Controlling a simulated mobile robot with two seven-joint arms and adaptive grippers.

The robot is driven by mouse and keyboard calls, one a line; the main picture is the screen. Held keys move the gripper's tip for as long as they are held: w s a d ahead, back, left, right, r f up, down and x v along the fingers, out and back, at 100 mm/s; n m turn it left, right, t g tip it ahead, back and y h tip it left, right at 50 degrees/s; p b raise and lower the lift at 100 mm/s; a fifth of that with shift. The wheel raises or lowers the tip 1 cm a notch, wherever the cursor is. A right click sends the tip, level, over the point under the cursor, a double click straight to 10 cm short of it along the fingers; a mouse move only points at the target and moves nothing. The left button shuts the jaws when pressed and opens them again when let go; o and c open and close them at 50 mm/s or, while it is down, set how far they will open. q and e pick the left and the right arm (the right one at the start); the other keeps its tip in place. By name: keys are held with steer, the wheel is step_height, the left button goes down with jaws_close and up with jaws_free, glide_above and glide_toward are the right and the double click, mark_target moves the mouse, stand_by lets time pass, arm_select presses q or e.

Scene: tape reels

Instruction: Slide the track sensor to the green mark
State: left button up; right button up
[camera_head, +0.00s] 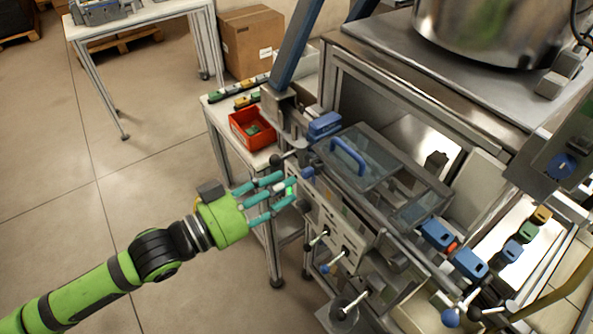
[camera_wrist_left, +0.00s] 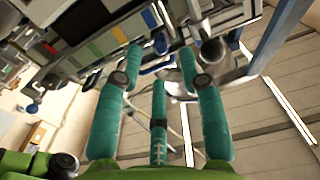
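My left gripper (camera_head: 283,190) has teal fingers and reaches the left end of the machine's front. In the left wrist view its fingers (camera_wrist_left: 160,62) are spread, with nothing held between them. A small blue part (camera_head: 308,172) on the machine is close to the upper fingertips; it may be the track sensor, but I cannot tell for sure. In the left wrist view a small blue part (camera_wrist_left: 160,45) shows beyond the gap between the fingertips. Green patches (camera_wrist_left: 117,33) line a coloured strip in the left wrist view. My right gripper is out of view.
The machine has a clear lid with a blue handle (camera_head: 348,156) and levers with dark knobs (camera_head: 323,235) below. A red bin (camera_head: 252,129) stands on a side table behind the gripper. The floor at left is open. A large steel drum (camera_head: 480,30) is at upper right.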

mark_target(302, 176)
arm_select(q)
steer(key=p+x, duration=0.1)
steer(key=x, duration=0.3)
steer(key=shift+r, duration=0.1)
steer(key=shift+w+d, duration=0.1)
jaws_close()
